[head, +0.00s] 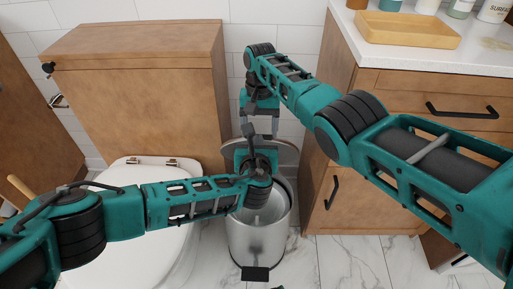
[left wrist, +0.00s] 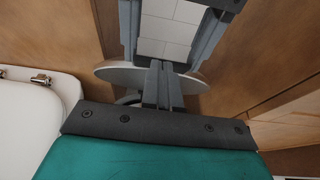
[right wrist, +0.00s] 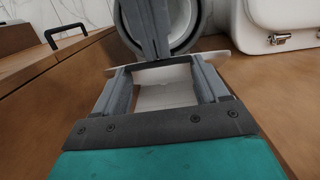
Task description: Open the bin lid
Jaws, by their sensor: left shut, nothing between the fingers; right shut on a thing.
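The metal pedal bin (head: 258,238) stands on the floor between the toilet and the cabinet. Its mouth is uncovered and its inside shows. The round lid (head: 287,152) is raised at the back of the bin; its pale edge also shows in the left wrist view (left wrist: 108,73). My right gripper (head: 261,134) reaches down from above, its fingers apart at the lid's upper edge, closed on it. My left gripper (left wrist: 160,70) is shut and empty, pointing up just in front of the lid. My left wrist hides part of the bin mouth and lid.
The white toilet (head: 130,240) is close on the left, with a wooden panel (head: 140,90) behind it. A wooden cabinet (head: 345,205) with black handles stands close on the right. A wooden tray (head: 408,30) lies on its counter. Marble floor is clear at front right.

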